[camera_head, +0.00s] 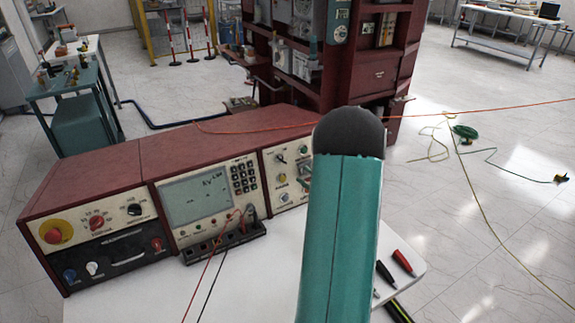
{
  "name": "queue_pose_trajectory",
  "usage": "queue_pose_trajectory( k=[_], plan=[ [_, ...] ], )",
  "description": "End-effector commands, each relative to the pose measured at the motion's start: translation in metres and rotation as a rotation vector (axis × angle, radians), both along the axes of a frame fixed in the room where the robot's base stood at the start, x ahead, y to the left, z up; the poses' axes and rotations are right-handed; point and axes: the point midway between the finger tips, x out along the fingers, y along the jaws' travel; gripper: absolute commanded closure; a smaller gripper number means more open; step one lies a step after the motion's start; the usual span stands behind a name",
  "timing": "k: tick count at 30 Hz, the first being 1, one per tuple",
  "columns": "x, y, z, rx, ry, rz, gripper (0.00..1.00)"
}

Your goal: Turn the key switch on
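A red control console (175,150) with cream front panels stands on a white table. Its left panel holds a large yellow-and-red button (55,234), a red knob (97,222) and a black knob (134,209). The middle panel has a grey display (197,196) and a keypad (243,177). The right panel (285,172) carries small knobs and buttons; my teal arm covers part of it. I cannot tell which control is the key switch, or its position. My gripper is not in view; only my arm shows in front.
Red and black leads run from the console across the white table (150,293). Red and black probes (403,262) lie at its right edge. A tall dark red cabinet (355,75) stands behind. An orange cable crosses above the console. Loose cables lie on the floor at right.

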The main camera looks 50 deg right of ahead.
Motion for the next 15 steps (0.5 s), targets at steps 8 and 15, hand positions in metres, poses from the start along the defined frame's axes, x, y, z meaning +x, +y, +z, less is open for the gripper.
queue_pose_trajectory(
  k=[8,15],
  plan=[
    [0.058,-0.004,0.0,-0.001,-0.001,0.004,0.72],
    [0.087,-0.007,0.0,-0.001,0.001,0.001,0.72]
  ],
)
